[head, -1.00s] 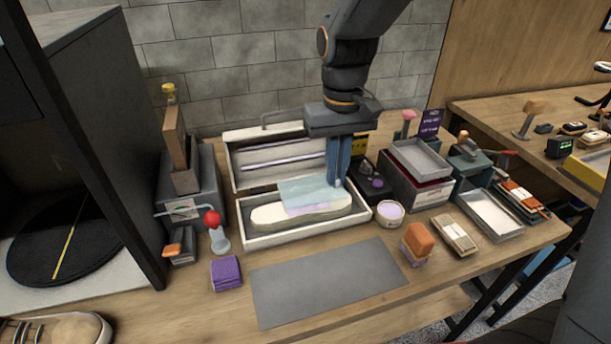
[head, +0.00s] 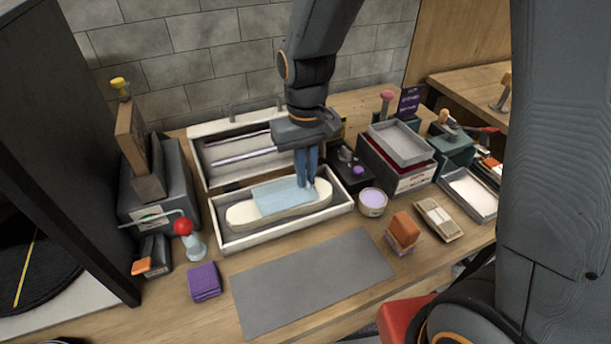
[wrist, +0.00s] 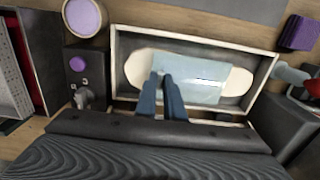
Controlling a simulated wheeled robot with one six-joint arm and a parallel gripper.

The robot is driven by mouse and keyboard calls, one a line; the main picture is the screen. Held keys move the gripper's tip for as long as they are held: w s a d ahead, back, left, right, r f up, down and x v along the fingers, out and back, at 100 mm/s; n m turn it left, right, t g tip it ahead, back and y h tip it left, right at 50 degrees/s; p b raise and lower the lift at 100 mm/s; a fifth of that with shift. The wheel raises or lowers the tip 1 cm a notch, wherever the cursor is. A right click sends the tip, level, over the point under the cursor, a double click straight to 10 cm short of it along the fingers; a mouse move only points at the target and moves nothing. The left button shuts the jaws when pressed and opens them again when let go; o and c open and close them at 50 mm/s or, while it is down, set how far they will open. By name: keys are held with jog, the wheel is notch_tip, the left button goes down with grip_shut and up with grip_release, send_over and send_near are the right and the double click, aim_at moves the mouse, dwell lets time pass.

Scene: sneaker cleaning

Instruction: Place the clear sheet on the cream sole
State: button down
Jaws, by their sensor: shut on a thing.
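The cream sole (head: 240,214) lies lengthwise in an open white box with its lid up. The clear sheet (head: 278,196), pale blue and see-through, lies across the middle of the sole. In the wrist view the sheet (wrist: 205,82) spans the sole's width, and both rounded ends of the sole (wrist: 138,66) show bare. My gripper (head: 306,184) points down into the box at the sheet's right edge. In the wrist view its fingertips (wrist: 162,76) are close together on the sheet's near-left edge. Its fingers are shut on the sheet; the pinched edge is mostly hidden.
The box's white rim (head: 287,231) surrounds the sole, and its raised lid (head: 207,160) stands behind. A purple-topped tub (head: 373,201) and a dark box with a purple knob (head: 358,170) stand at right. A grey mat (head: 312,281) lies clear in front.

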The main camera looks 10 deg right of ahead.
jog(key=shift+f, duration=0.65)
jog(key=shift+f, duration=0.15)
jog(key=c, duration=1.9)
grip_release()
jog(key=shift+o, duration=0.2)
notch_tip(320, 180, up, 12)
jog(key=b, duration=0.1)
jog(key=s+d+f+m, duration=0.1)
jog(key=s+d+f, duration=0.3)
jog(key=d, duration=0.2)
jog(key=s+d+f+m+t, duration=0.1)
jog(key=s+d+f+m, duration=0.1)
jog(key=d+f, duration=0.3)
jog(key=shift+s+d, duration=0.85)
jog(key=shift+d, duration=0.05)
